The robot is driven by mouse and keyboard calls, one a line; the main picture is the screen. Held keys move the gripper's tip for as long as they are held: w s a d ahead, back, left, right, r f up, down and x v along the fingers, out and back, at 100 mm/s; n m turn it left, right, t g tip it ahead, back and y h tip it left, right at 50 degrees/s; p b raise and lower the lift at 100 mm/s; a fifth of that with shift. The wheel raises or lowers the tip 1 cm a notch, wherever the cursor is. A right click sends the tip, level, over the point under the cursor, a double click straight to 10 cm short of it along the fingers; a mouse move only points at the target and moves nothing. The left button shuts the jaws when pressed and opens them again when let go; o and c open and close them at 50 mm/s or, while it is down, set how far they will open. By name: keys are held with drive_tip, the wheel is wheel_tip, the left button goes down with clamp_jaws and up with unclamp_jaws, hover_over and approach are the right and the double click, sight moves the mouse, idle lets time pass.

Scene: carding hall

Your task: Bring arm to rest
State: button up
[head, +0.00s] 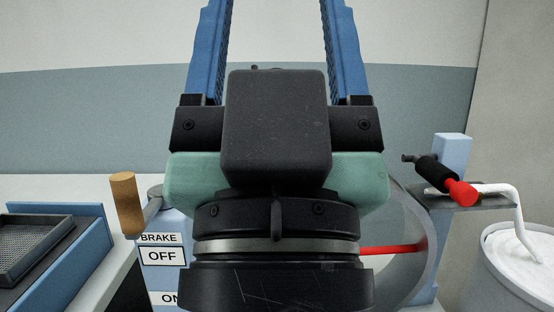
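My gripper (276,25) fills the middle of the head view. It points up and away, against the grey and white wall. Its two blue fingers stand wide apart with nothing seen between them, so it is open. The fingertips run up to the top edge of the picture, where their ends are cut off. The gripper's dark housing, its green body and my wrist hide the middle of the scene behind.
A wooden-handled lever (126,203) stands left beside labels reading BRAKE, OFF and ON. A blue tray (92,238) holds a dark mesh piece at far left. Right are a grey ring (424,262), a red-and-black part (447,182), a white tube (520,213) and a white-filled can (490,262).

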wheel_tip(320, 180, up, 24)
drive_tip(key=p, duration=2.1)
drive_tip(key=shift+p, duration=0.3)
